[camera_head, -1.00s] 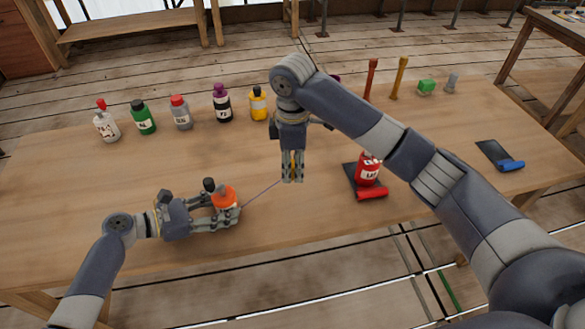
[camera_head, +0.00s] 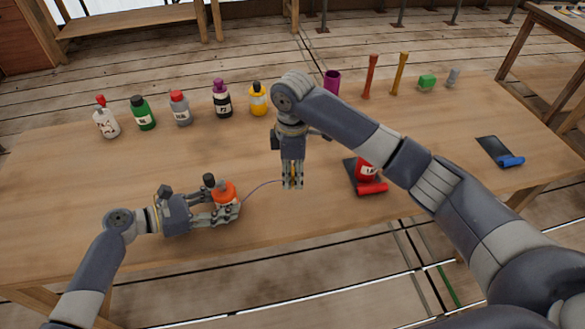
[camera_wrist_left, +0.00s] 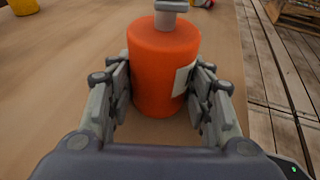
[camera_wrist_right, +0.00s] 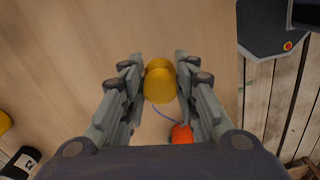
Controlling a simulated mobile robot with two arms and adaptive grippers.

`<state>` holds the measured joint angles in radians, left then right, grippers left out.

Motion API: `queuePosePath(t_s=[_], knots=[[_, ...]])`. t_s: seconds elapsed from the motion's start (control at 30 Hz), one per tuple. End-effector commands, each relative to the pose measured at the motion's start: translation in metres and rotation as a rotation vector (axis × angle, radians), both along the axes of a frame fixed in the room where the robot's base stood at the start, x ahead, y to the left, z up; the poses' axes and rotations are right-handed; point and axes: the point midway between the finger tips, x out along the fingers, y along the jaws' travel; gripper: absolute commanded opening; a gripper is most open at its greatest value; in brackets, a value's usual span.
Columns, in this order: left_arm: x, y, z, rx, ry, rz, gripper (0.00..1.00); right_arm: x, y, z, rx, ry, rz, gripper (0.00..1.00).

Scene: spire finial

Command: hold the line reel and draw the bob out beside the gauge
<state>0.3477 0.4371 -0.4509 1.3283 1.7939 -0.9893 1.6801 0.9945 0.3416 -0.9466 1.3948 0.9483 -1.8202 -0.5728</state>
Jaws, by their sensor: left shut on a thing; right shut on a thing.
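The line reel (camera_head: 224,190) is an orange cylinder at the table's front left. My left gripper (camera_head: 229,212) is shut around it, and the reel (camera_wrist_left: 160,65) stands between the fingers in the left wrist view. The bob (camera_wrist_right: 160,82) is a yellow, rounded piece. My right gripper (camera_head: 292,186) points down and is shut on the bob, right of the reel, near the front edge. A thin line (camera_head: 262,184) runs in a slack curve from the reel to the bob. I cannot tell which object is the gauge.
Several bottles, such as the green one (camera_head: 143,115), stand along the back left. A red bottle (camera_head: 365,172) and red roll (camera_head: 372,188) are with a dark plate right of my right gripper. A purple cup (camera_head: 332,80) and red stick (camera_head: 370,78) stand behind my right arm.

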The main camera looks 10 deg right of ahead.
Motion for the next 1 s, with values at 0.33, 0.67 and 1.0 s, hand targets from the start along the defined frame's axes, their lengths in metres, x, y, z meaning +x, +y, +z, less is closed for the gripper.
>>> queuePosePath(t_s=[0.33, 0.67, 1.0], knots=[[-0.001, 0.0, -0.001, 0.002, 0.002, -0.001, 0.34, -0.001, 0.0, -0.018, 0.0, 0.001, 0.0, 0.12], [0.0, 0.0, -0.001, 0.002, 0.002, -0.001, 0.34, 0.0, 0.0, -0.034, 0.0, 0.0, 0.0, 0.12], [0.0, 0.0, -0.001, 0.002, 0.002, -0.001, 0.34, 0.0, 0.0, -0.046, 0.0, 0.0, 0.001, 0.12]])
